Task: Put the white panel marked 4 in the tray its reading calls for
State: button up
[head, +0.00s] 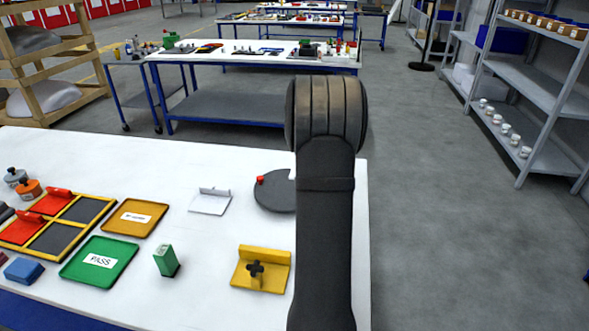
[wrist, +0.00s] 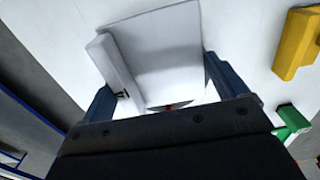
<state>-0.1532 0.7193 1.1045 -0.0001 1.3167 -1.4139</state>
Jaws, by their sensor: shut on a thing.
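In the wrist view my gripper (wrist: 165,98) is shut on a white panel (wrist: 165,45) with a raised white ridge along its left side. A small dark mark shows near the ridge's lower end; I cannot read it surely. A small red and grey shape shows at the panel's lower edge. In the head view my arm hides the gripper and held panel. A green tray (head: 78,270) labelled PASS lies front left. An amber tray (head: 118,225) with an unreadable label lies behind it. Another white ridged panel (head: 209,206) lies flat on the table.
A yellow divided frame (head: 92,222) holding red pieces is at left. A green block (head: 167,261), yellow ridged piece (head: 272,281) with black knob, and dark grey disc (head: 273,198) with red knob stand on the white table (head: 200,155). Bare table lies between them.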

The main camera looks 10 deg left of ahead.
jog(key=shift+s+d+r, duration=0.25)
jog(key=shift+d+r, duration=0.2)
jog(key=shift+d, duration=0.3)
jog(key=shift+s+d+r, duration=0.2)
jog(key=shift+d+r, duration=0.25)
jog(key=shift+d, duration=0.3)
jog(key=s+a+n, duration=0.3)
jog(key=a+n, duration=0.2)
jog(key=a, duration=1)
jog(key=n, duration=1.3)
send_over(100, 261)
jog(key=f, duration=0.9)
jog(key=shift+w+d+f, duration=0.25)
jog(key=shift+d, duration=0.15)
jog(key=shift+s+a+f, duration=0.25)
jog(key=shift+a, duration=0.1)
jog(key=shift+f, duration=1.95)
jog(key=shift+f, duration=0.15)
